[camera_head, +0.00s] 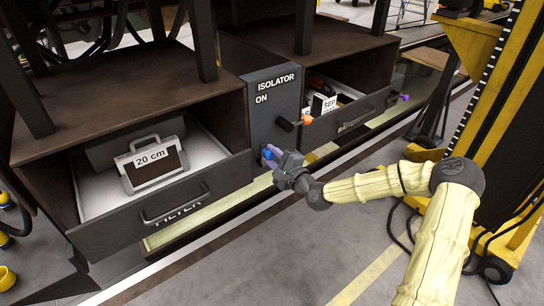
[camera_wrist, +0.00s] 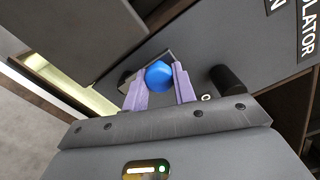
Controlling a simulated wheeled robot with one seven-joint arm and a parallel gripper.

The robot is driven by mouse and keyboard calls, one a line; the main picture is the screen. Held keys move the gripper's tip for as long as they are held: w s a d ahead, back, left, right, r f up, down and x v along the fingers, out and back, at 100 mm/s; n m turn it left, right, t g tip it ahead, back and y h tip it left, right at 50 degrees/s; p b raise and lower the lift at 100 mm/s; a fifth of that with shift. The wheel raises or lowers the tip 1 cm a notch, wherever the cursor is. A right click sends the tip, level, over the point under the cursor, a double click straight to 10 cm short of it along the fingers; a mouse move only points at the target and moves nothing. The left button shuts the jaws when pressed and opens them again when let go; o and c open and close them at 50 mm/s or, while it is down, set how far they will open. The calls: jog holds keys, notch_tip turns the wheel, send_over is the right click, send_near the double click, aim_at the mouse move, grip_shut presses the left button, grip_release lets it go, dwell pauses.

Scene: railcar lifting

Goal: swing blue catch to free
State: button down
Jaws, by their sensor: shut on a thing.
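The blue catch (camera_head: 266,154) sits low on the dark isolator panel (camera_head: 270,110). In the wrist view its round blue knob (camera_wrist: 159,76) lies between my two purple fingers. My gripper (camera_head: 271,152) is shut on this knob; it also shows in the wrist view (camera_wrist: 160,86). A dark bar of the catch shows partly behind the knob in the wrist view. The head view hides much of the catch behind my gripper.
An isolator handle with an orange knob (camera_head: 306,119) sticks out just above right of my gripper. The filter drawer (camera_head: 170,205) stands open at left, holding a "20 cm" case (camera_head: 153,165). The battery drawer (camera_head: 352,122) is open at right. A yellow frame (camera_head: 500,110) stands far right.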

jog(key=c, duration=1.1)
grip_release()
jog(key=shift+d+f, duration=0.1)
jog(key=shift+d, duration=0.05)
jog(key=b+v, duration=0.4)
jog(key=v, duration=1.3)
jog(key=shift+s+d+b, duration=0.1)
jog(key=shift+b, duration=0.2)
